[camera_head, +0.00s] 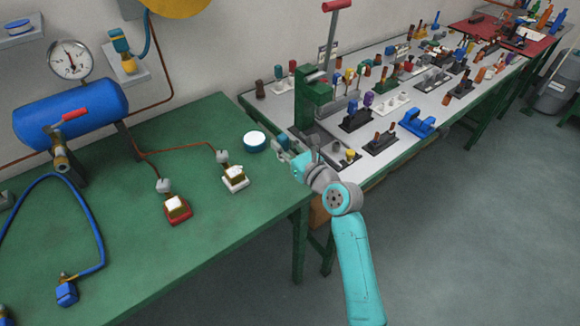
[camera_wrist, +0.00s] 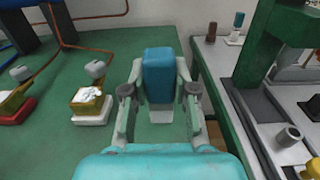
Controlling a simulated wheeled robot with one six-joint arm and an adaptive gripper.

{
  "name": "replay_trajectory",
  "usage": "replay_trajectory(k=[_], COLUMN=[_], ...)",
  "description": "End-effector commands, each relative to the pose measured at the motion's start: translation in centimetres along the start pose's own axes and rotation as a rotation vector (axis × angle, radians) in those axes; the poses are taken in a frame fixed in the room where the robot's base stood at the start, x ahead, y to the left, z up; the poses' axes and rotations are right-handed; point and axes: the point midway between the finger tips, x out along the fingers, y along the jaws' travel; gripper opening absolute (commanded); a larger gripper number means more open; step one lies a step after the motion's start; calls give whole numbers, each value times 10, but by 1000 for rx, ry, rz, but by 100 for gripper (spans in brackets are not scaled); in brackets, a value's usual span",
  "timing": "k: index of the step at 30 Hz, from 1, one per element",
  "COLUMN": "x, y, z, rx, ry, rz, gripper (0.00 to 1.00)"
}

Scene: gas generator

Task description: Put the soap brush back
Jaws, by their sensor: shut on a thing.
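My gripper (camera_head: 288,150) is over the right end of the green table, at the edge facing the long bench. It is shut on a blue block-like thing, which looks like the soap brush (camera_head: 281,142). In the wrist view my gripper (camera_wrist: 160,95) has one finger on each side of the blue brush (camera_wrist: 158,72), which stands upright between them. Its lower end is hard to see, so I cannot tell whether it touches the table. A round blue dish with a white top (camera_head: 255,142) sits on the green table just left of the gripper.
Burners on a white base (camera_head: 235,180) and a red base (camera_head: 176,208) stand on the green table (camera_head: 130,270). A blue tank (camera_head: 70,110) with gauge is at the wall. A wall shelf (camera_head: 128,72) holds a teal-and-yellow item. The long bench (camera_head: 400,105) is crowded.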

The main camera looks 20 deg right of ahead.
Motion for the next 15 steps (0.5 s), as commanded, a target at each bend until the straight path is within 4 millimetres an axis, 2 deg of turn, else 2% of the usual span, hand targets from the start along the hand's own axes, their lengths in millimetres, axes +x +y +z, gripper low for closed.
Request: replay_trajectory(k=[3, 8, 15], x=[0, 0, 1], y=[0, 0, 0], z=[-19, -32, -61], rx=[2, 0, 1], ry=[2, 0, 2], rz=[-1, 1, 0], gripper=[0, 0, 0])
